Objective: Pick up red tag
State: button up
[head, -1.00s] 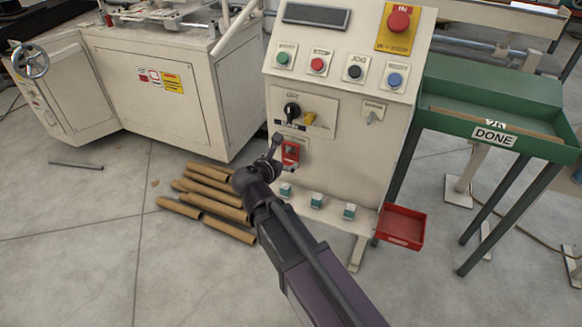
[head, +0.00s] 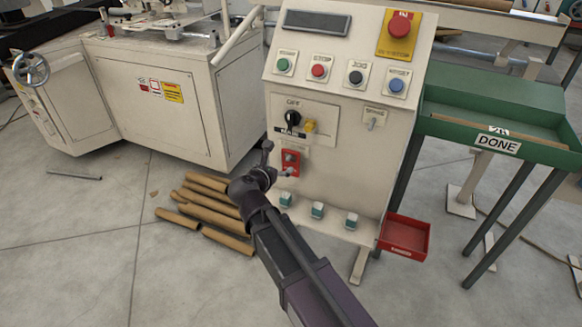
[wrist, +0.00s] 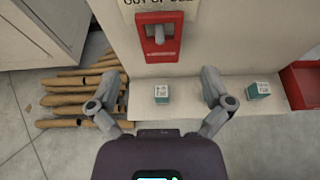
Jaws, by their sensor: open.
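The red tag (head: 291,158) hangs on the front of the cream control cabinet, below the dark rotary switch. In the wrist view the red tag (wrist: 160,49) is upright, with a grey peg or lever in its upper part and a partly cut-off "OUT OF" label above it. My gripper (head: 276,160) is in front of the cabinet, just left of the tag in the head view. In the wrist view my gripper (wrist: 159,78) has its fingers spread wide, with nothing between them. The tag lies beyond the fingertips, roughly centred between them.
A ledge with several small teal-and-white blocks (head: 317,210) runs below the tag. A red bin (head: 405,236) is at the cabinet's lower right. Cardboard tubes (head: 205,203) lie on the floor at left. A green "DONE" tray table (head: 490,100) stands at right.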

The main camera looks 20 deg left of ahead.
aim_at(290, 158)
jog(key=shift+b+x, duration=0.7)
jog(key=shift+x, duration=2)
jog(key=shift+f, duration=0.1)
jog(key=shift+f+b+x, duration=0.25)
jog(key=shift+b+x, duration=0.7)
jog(key=shift+x, duration=0.95)
jog(key=shift+w+f, duration=0.15)
jog(key=shift+w, duration=0.45)
jog(key=c, duration=0.9)
